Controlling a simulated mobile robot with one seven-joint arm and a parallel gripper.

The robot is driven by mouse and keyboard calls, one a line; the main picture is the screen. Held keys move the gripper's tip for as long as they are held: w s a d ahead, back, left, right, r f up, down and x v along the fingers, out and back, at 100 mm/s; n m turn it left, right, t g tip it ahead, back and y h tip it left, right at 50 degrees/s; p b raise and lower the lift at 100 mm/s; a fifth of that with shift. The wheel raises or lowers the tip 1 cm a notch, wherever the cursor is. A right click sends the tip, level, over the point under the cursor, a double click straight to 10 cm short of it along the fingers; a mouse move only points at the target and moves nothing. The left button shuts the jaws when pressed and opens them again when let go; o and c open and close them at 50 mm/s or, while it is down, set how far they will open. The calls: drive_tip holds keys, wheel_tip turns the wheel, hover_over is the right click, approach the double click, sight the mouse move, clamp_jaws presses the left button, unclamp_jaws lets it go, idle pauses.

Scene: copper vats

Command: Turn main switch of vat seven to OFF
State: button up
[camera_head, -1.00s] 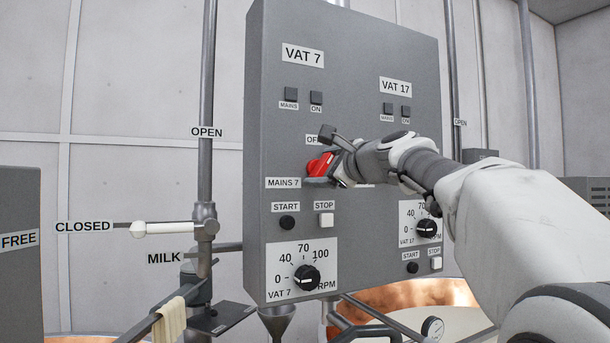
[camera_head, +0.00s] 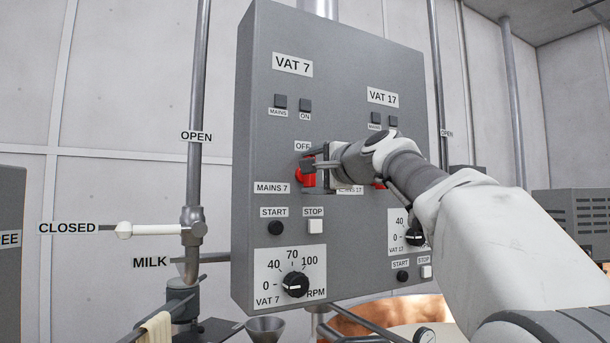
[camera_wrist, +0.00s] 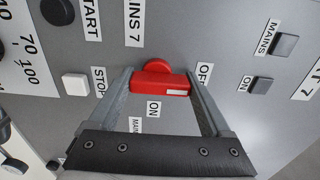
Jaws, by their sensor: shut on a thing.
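The red main switch of vat seven (camera_head: 300,177) sits on the grey panel, right under the OFF label (camera_head: 303,146) and above the MAINS 7 label (camera_head: 272,187). Its handle stands upright in the head view, partly hidden by my gripper (camera_head: 312,172). In the wrist view the red handle (camera_wrist: 160,84) lies between my two fingertips (camera_wrist: 163,88), which are shut on its ends. Its white mark is at the end towards the OFF label (camera_wrist: 204,75). The ON label (camera_wrist: 153,108) is off to the handle's side.
A second red switch (camera_head: 378,185) for vat 17 is close to my arm, mostly hidden. Start and stop buttons and a speed dial (camera_head: 295,284) are below. A white valve lever (camera_head: 150,229) sticks out left of the panel.

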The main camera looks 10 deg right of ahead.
idle(0.4)
drive_tip(key=o, duration=1.2)
drive_tip(key=shift+c, duration=0.2)
drive_tip(key=b+v, duration=0.3)
drive_tip(key=v, duration=1.4)
drive_tip(key=shift+s, duration=0.2)
